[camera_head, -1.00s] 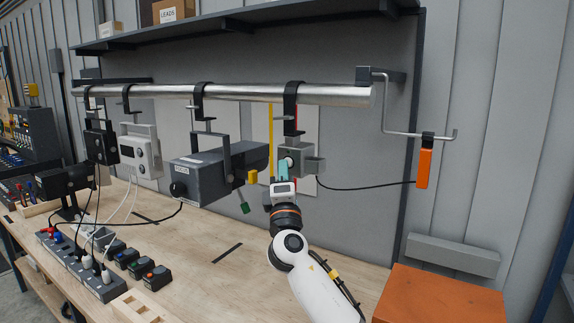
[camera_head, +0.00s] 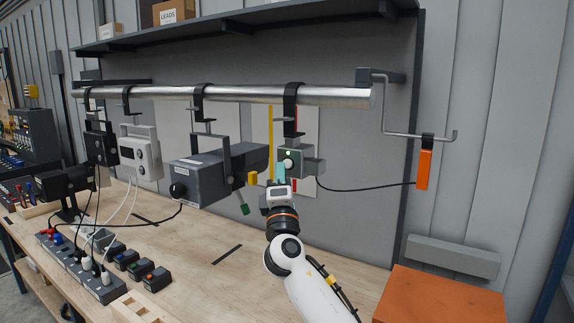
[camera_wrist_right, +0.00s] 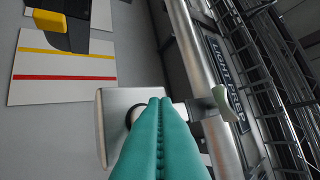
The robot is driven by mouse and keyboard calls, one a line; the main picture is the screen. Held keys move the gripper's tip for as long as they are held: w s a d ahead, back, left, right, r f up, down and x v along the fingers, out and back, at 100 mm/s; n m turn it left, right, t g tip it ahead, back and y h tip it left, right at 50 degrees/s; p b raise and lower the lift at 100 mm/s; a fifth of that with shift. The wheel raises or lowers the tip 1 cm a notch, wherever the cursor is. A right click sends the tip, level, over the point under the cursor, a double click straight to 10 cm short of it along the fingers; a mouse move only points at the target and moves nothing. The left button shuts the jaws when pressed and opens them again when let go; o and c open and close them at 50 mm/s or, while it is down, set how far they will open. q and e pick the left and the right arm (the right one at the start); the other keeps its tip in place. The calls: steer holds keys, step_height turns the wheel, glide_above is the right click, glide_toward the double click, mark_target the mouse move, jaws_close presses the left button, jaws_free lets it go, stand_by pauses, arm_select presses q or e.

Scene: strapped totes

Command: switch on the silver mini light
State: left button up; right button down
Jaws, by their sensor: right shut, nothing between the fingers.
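A small silver-grey light (camera_head: 308,162) hangs by a black strap clamp from the metal bar at the right. Its front shows a pale round knob or button and a small green spot above it. My right gripper (camera_head: 281,170) is just below and in front of that face, with teal fingers shut and empty. In the right wrist view the shut fingertips (camera_wrist_right: 160,102) overlap the silver housing (camera_wrist_right: 113,108) and partly hide a dark-ringed round part. I cannot tell whether they touch it. My left gripper is not in view.
A larger dark grey light (camera_head: 215,175) hangs left of the small one, with a white unit (camera_head: 140,150) further left. A black cable runs right to an orange handle (camera_head: 424,168). Power strips (camera_head: 85,265) lie on the bench (camera_head: 200,275). An orange box (camera_head: 440,295) stands front right.

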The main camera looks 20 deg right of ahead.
steer(key=shift+a, duration=0.1)
steer(key=s+a, duration=0.1)
steer(key=a, duration=0.1)
steer(key=s+a, duration=0.1)
steer(key=s, duration=0.1)
steer(key=shift+a, duration=0.4)
steer(key=shift+f, duration=0.15)
stand_by(0.4)
